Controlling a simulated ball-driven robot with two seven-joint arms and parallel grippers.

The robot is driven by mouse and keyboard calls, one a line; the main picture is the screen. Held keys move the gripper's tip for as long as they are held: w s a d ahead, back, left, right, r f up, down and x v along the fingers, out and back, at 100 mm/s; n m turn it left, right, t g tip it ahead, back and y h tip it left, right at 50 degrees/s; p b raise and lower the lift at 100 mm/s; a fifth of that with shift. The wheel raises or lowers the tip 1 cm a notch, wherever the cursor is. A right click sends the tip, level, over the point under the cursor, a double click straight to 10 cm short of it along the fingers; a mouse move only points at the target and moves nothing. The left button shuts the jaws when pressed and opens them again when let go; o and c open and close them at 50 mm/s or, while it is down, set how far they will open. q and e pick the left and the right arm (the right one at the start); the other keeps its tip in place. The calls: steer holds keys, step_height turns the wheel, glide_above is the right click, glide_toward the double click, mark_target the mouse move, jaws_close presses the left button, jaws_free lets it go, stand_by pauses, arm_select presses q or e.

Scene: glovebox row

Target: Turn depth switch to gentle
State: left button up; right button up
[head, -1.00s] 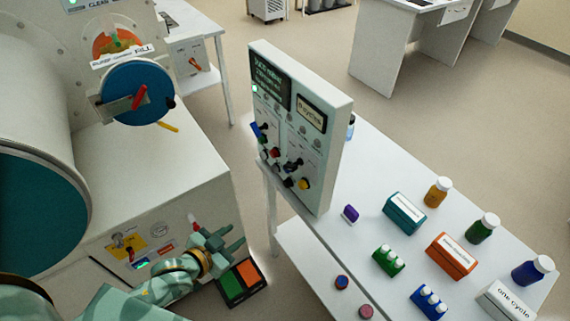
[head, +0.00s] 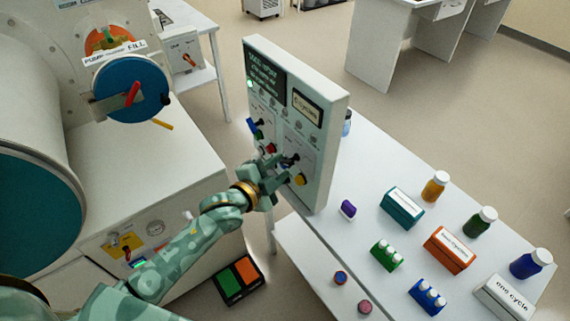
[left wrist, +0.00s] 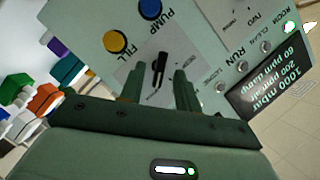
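The upright grey control panel (head: 322,160) stands on the white table and carries several coloured knobs and switches. In the left wrist view, a black lever switch (left wrist: 159,68) sits on the panel's face; its small label is not readable, so I cannot tell if it is the depth switch. My left gripper (head: 284,170) is at the panel's lower front. In the left wrist view its two fingers (left wrist: 158,88) are apart, with the black lever between and just beyond their tips. I cannot tell whether either finger touches it. My right gripper is not in view.
A yellow knob (left wrist: 115,42) marked FILL and a blue knob (left wrist: 150,9) marked PUMP sit close to the lever. Bottles, boxes and a purple block (head: 348,209) stand on the white table (head: 372,165). A large cylinder unit (head: 30,90) is at left.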

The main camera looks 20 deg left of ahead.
mark_target(284, 164)
arm_select(q)
steer(key=shift+x, duration=1.55)
jaws_close()
